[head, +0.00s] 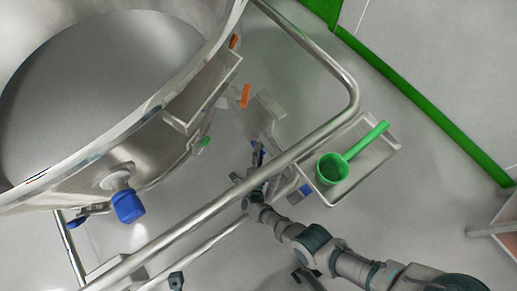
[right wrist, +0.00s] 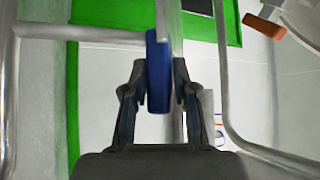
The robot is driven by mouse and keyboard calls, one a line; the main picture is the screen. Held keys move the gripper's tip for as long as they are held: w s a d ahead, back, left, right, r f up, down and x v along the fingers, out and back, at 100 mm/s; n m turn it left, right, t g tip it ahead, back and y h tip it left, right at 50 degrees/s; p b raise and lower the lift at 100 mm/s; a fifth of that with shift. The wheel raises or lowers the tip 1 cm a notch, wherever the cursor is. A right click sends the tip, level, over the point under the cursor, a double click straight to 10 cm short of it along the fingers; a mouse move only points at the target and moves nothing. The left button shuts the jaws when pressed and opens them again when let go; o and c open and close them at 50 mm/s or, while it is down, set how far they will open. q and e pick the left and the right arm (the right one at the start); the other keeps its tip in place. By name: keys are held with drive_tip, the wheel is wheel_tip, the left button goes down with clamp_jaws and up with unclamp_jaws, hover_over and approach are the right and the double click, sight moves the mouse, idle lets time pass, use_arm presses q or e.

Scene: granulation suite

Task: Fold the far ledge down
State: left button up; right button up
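My right gripper (head: 257,158) is beside the rail, near a pale grey panel (head: 265,114). I cannot tell for sure whether this panel is the far ledge. In the right wrist view a blue tab (right wrist: 158,75) sits between the fingertips of the right gripper (right wrist: 160,80). A grey plate (right wrist: 168,20), seen nearly edge-on, runs up from the tab. The fingers are drawn in close on both sides, and the tab and plate fill the gap. In the head view the fingertips are small and partly lost against the rail. My left gripper is not seen.
A steel rail (head: 325,63) runs between my right arm and a large round vessel (head: 100,80). A tray (head: 389,150) with a green scoop (head: 333,169) lies right of the gripper. A blue knob (head: 128,206) sticks out from the vessel. Open floor lies at upper right.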

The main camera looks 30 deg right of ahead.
drive_tip(key=o, duration=0.3)
drive_tip(key=shift+f, duration=0.3)
drive_tip(key=shift+r, duration=0.1)
drive_tip(key=shift+r, duration=4.95)
